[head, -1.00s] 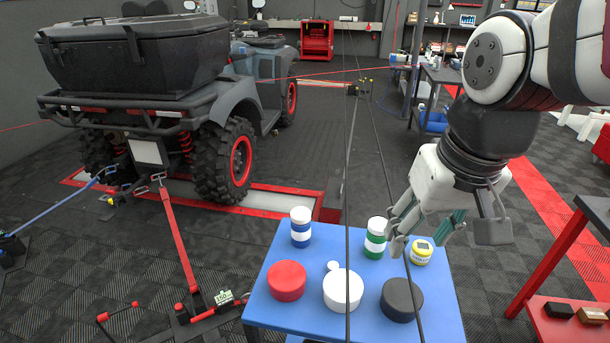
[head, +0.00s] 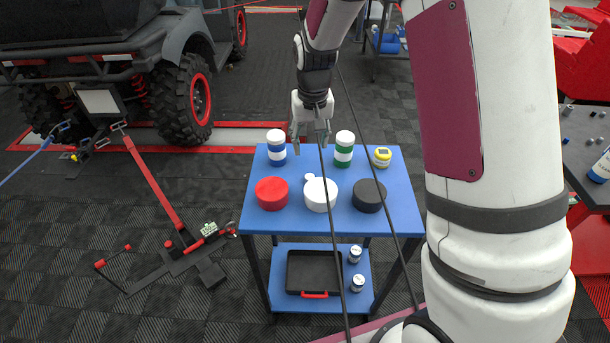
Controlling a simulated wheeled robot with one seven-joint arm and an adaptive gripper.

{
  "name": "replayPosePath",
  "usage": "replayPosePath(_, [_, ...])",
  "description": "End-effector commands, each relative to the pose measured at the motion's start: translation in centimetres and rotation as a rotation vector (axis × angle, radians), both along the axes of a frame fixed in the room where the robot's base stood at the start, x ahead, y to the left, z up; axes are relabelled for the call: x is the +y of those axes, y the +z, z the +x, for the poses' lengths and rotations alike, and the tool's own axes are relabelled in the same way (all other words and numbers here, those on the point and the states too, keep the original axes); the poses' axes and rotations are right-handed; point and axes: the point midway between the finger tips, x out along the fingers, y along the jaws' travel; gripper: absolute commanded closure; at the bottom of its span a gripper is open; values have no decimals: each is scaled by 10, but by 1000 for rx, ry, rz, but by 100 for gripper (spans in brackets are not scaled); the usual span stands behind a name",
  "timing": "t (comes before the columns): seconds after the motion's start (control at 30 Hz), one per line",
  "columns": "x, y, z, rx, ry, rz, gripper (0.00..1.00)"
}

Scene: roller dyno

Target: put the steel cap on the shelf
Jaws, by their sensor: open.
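My gripper (head: 310,143) is open and points down over the back half of the blue table (head: 405,210), between a blue-and-white jar (head: 277,148) and a green-and-white jar (head: 344,149). Nothing shows between its fingers. A small pale round piece (head: 309,177) lies just in front of it, against a white round tub (head: 320,195); it may be the steel cap, but I cannot tell its material. A lower blue shelf (head: 278,267) under the tabletop holds a dark tray (head: 313,272) with a red handle and two small jars (head: 355,254) at its right.
A red round tub (head: 272,193) and a black one (head: 369,195) flank the white tub. A yellow-topped device (head: 382,157) stands at the back right. Dark cables cross the view in front of the table. A vehicle (head: 130,60) stands behind left.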

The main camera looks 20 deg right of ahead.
Motion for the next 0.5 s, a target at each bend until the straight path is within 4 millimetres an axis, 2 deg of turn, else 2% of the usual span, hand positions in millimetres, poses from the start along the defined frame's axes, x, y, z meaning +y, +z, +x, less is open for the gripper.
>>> replayPosePath(0.17, [0,-22,2,5,-1,0,52])
replayPosePath(0.3, [-1,-49,5,7,-1,0,52])
replayPosePath(0.5, [-2,-78,9,4,-1,0,52])
